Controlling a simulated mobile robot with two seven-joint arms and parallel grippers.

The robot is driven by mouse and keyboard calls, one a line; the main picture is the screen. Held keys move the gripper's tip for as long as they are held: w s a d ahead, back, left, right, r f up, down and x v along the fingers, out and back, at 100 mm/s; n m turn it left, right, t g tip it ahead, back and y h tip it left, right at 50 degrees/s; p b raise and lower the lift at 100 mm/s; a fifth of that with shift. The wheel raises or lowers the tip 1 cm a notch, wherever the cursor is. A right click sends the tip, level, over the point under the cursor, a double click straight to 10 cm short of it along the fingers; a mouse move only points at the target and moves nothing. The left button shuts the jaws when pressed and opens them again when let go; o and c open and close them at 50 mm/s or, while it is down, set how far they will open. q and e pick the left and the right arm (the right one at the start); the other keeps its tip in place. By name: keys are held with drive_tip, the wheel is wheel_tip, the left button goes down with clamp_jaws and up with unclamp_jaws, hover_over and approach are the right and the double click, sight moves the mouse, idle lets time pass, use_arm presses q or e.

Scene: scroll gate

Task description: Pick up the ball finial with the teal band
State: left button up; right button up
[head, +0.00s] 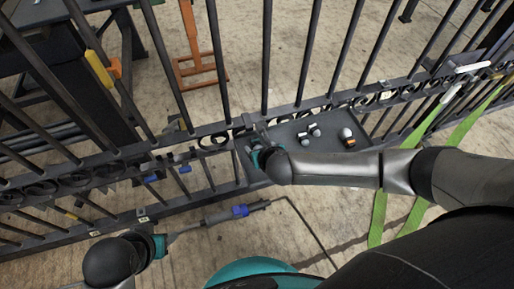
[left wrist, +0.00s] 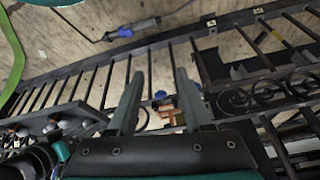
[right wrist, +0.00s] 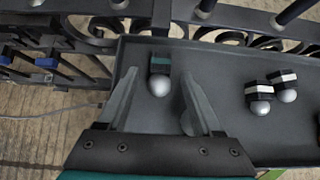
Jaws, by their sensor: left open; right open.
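The ball finial with the teal band (right wrist: 159,67) is in the right wrist view, with a pale round ball and a dark square collar. It sits on the grey tray (right wrist: 217,70), near the tray's left end. My right gripper (right wrist: 165,93) is open, with one finger on each side of the finial; I cannot tell whether they touch it. In the head view my right gripper (head: 256,147) is at the tray's left end and hides that finial. My left gripper (head: 168,243) is open and empty, well away from the tray; its fingers show in the left wrist view (left wrist: 158,85).
Two finials with white bands, one (right wrist: 258,94) beside another (right wrist: 285,86), lie right of my right gripper. A finial with an orange band (head: 348,137) is farther right. The black scroll gate (head: 215,137) runs behind the tray.

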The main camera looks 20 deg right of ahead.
drive_tip(key=shift+w+f, duration=0.25)
clamp_jaws()
idle(0.5)
